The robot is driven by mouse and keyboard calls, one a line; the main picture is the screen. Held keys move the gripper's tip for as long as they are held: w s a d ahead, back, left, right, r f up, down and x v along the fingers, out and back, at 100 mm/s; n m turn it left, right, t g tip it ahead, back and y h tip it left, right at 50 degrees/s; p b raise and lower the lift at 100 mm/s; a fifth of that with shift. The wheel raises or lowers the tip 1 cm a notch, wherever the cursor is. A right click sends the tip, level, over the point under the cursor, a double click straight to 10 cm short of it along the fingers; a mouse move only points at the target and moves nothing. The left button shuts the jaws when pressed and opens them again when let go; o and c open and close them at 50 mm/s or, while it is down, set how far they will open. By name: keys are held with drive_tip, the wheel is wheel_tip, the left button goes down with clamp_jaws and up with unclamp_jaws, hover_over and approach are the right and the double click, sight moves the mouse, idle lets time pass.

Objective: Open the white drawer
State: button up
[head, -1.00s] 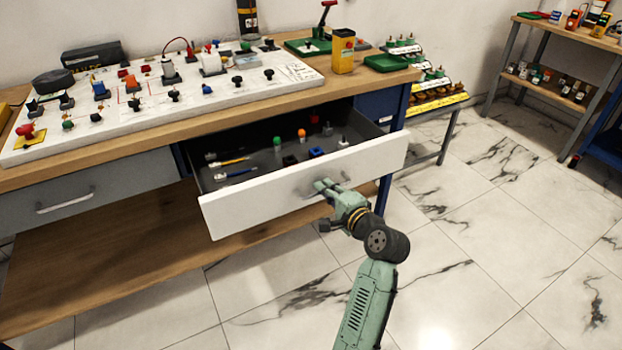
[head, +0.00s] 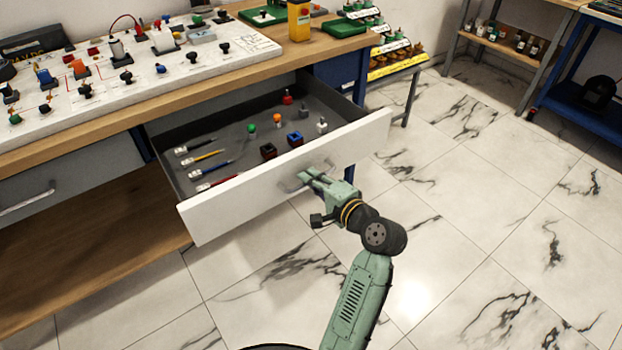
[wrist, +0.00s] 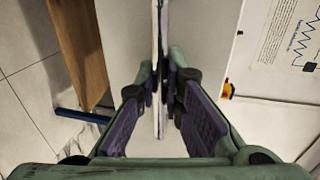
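The white drawer (head: 230,207) stands pulled well out of the wooden-topped bench, its inside in plain view. Its metal handle (head: 289,184) is on the middle of the white front. My gripper (head: 308,175) is at the handle, reaching it from the front right. In the wrist view, the fingers (wrist: 166,88) close in from both sides on the thin upright handle bar (wrist: 158,40). They look shut on it, though the fingertips partly hide the contact.
The drawer holds several pen-like tools (head: 205,158) and small coloured parts (head: 294,139). A white panel (head: 130,75) with knobs covers the bench top. A closed grey drawer (head: 40,190) is at left. The tiled floor (head: 480,230) at right is clear.

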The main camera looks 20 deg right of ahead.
drive_tip(key=o, duration=0.5)
drive_tip(key=v, duration=1.2)
idle(0.3)
